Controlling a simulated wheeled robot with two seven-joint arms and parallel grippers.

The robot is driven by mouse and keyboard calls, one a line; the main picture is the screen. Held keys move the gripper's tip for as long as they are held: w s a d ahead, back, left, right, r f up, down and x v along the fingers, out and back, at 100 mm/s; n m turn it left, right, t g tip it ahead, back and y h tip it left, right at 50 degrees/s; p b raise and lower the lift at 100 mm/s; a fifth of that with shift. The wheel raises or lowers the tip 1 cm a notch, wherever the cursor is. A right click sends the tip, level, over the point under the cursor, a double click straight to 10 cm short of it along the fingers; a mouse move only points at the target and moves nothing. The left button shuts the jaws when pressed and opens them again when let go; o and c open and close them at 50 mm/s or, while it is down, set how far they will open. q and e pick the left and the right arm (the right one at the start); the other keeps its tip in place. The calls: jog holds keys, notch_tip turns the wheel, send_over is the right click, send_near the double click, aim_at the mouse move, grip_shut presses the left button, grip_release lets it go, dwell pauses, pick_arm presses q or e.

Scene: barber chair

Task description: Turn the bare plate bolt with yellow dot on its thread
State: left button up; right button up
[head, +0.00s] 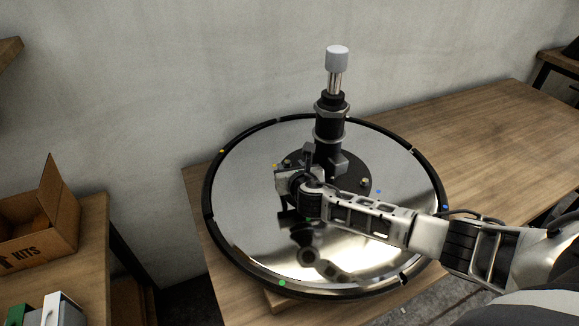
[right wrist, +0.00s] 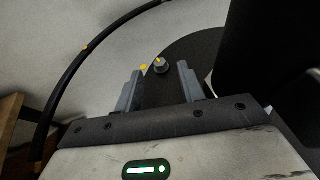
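The bare plate bolt with the yellow dot (right wrist: 160,66) is a small grey head on the black round plate (right wrist: 185,50). In the right wrist view it lies just beyond and between the two fingertips, and no finger visibly touches it. A yellow dot (right wrist: 143,67) marks the spot beside it. In the head view the bolt (head: 287,163) shows at the plate's left edge, partly behind my gripper. My right gripper (right wrist: 158,80) is open and empty, close to the bolt; it also shows in the head view (head: 291,172). My left gripper is out of view.
A black-shaded column (head: 330,130) with a grey cap rises from the plate beside my right gripper. The mirror-like disc (head: 240,220) has a black rim and lies on a wooden table (head: 480,130). Another bolt (head: 365,182) sits by a blue dot. An open carton (head: 40,230) stands left.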

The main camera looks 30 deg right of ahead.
aim_at(287, 163)
jog(key=shift+x, duration=1.3)
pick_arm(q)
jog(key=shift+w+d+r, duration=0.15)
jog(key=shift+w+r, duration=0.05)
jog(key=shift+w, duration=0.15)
pick_arm(e)
grip_shut()
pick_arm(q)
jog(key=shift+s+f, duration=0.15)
pick_arm(e)
jog(key=shift+a+h, duration=0.1)
jog(key=shift+h, duration=0.2)
